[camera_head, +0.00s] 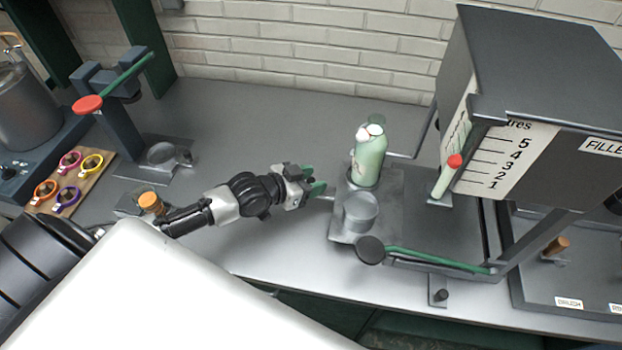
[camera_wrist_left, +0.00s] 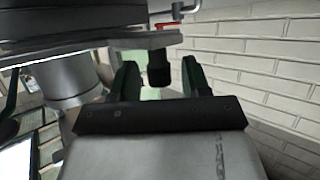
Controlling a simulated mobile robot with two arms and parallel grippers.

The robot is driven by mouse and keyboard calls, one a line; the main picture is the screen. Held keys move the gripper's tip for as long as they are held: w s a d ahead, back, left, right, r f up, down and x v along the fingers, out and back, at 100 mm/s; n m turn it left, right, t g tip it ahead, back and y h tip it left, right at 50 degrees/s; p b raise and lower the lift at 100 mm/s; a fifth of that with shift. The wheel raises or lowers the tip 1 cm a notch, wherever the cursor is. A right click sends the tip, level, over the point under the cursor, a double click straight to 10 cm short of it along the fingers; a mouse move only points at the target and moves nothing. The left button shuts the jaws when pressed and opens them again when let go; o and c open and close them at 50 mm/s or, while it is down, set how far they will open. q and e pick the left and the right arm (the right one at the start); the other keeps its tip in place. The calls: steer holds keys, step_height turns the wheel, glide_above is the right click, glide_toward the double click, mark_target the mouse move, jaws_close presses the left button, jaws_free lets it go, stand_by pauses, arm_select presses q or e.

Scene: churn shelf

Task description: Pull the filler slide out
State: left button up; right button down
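The filler slide (camera_head: 341,236) is a grey plate under the filler, with a round grey cup-like holder (camera_head: 361,207) on it. A light green bottle (camera_head: 369,160) with a white and red top stands behind the holder. My left gripper (camera_head: 318,188) is at the slide's left side, by a short handle. In the left wrist view its two dark fingers (camera_wrist_left: 160,82) are apart, with a dark knob (camera_wrist_left: 158,68) between them. Gaps show on both sides of the knob. The contact depth cannot be told. My right gripper is not in view.
The big grey filler (camera_head: 540,90) with a litre scale stands at the right. A green lever with a dark round end (camera_head: 370,250) lies in front of the slide. A red-knobbed press (camera_head: 110,95) stands at the left. The bench (camera_head: 260,120) behind my left arm is clear.

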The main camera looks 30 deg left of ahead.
arm_select(q)
steer(key=b+v, duration=0.1)
steer(key=v, duration=1)
steer(key=shift+w, duration=0.1)
stand_by(0.5)
